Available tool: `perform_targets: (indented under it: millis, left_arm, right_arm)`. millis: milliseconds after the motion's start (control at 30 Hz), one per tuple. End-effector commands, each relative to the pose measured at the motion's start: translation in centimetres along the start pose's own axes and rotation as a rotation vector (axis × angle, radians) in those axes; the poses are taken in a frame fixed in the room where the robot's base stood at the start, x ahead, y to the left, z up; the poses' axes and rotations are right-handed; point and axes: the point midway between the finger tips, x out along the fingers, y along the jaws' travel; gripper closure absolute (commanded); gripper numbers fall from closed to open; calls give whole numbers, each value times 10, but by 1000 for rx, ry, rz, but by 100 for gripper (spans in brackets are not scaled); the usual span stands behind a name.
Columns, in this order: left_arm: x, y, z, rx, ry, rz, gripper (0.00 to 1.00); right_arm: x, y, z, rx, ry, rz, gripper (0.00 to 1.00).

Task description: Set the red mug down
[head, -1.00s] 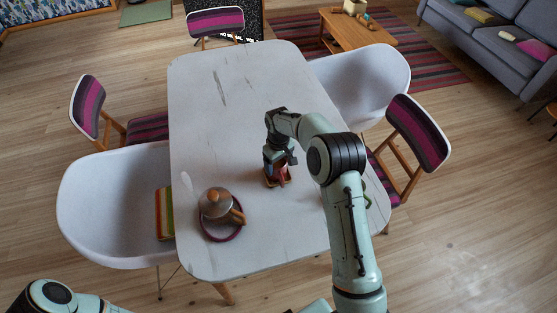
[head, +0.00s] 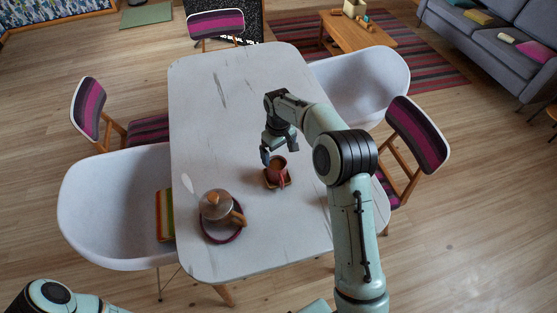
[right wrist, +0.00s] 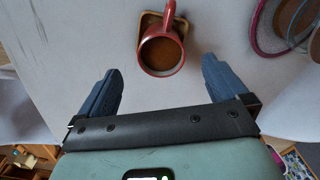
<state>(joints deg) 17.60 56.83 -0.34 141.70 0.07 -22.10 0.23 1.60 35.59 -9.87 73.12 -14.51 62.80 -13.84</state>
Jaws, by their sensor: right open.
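The red mug (head: 277,168) stands upright on a small wooden coaster (head: 267,183) on the white table. In the right wrist view the mug (right wrist: 160,55) holds a brown liquid, and its handle points to the top of the picture. The coaster (right wrist: 181,21) shows behind it. My right gripper (head: 279,158) is open and empty, just behind the mug. In the right wrist view its two blue fingers (right wrist: 162,80) are spread wide, apart from the mug. My left gripper is out of view; only part of my left arm shows at the lower left.
A striped cloth (head: 165,214) lies on the white chair at left. Chairs surround the table (head: 222,130); its far half is clear.

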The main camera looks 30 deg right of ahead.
Motion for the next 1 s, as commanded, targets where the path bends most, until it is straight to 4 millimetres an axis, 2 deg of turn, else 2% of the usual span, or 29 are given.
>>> perform_targets:
  millis: [33,100,300,1000]
  left_arm:
    - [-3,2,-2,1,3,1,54]
    - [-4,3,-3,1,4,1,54]
    - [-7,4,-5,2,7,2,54]
    - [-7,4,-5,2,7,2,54]
  right_arm:
    - [-14,0,-2,-1,5,1,0]
    - [-25,0,-2,-1,5,1,0]
    - [-44,0,0,-1,1,0,0]
    - [-46,0,0,0,0,0,0]
